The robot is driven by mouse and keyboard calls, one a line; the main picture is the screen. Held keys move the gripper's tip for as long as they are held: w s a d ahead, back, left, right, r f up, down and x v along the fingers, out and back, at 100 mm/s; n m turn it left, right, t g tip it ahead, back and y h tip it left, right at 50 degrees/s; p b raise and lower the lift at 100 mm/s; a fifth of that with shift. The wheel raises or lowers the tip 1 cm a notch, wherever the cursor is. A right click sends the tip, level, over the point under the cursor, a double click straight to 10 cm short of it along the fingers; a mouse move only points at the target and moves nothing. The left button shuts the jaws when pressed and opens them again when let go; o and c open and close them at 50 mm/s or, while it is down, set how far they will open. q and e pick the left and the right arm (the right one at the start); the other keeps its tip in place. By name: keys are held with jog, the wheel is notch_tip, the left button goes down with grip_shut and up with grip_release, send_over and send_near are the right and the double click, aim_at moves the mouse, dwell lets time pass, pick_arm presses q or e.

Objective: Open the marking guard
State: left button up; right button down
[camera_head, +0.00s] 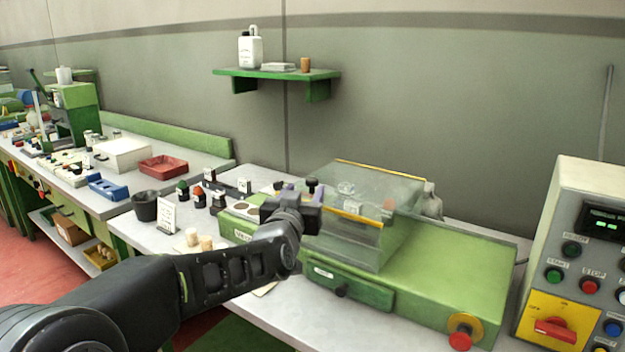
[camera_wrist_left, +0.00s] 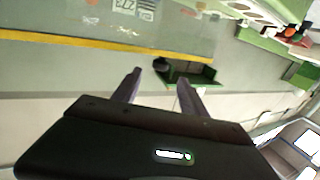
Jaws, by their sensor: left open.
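The marking guard (camera_head: 375,205) is a clear cover with yellow edge strips, standing lowered over the green marking machine (camera_head: 455,265). Its front yellow strip (camera_head: 352,217) also crosses the upper part of the left wrist view (camera_wrist_left: 100,48). My left gripper (camera_head: 297,187) is at the guard's left front corner, near the left end of that strip. Its two fingers (camera_wrist_left: 160,78) are apart with nothing seen between them. The strip lies beyond the fingertips in the wrist view; I cannot tell whether they touch. My right gripper is not in view.
A drawer with a black knob (camera_head: 342,291) and a red button (camera_head: 460,340) are on the machine's front. A control panel (camera_head: 580,260) stands at right. Bottles, a black cup (camera_head: 145,206) and corks (camera_head: 206,243) stand left on the bench. A shelf (camera_head: 276,74) hangs above.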

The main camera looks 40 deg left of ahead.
aim_at(310, 182)
pick_arm(q)
jog(key=shift+w, duration=0.1)
jog(key=p+x, duration=0.2)
jog(key=x, duration=0.5)
jog(key=shift+w+a, duration=0.15)
jog(key=shift+w, duration=0.15)
jog(key=shift+c, duration=0.3)
grip_shut()
dwell(0.9)
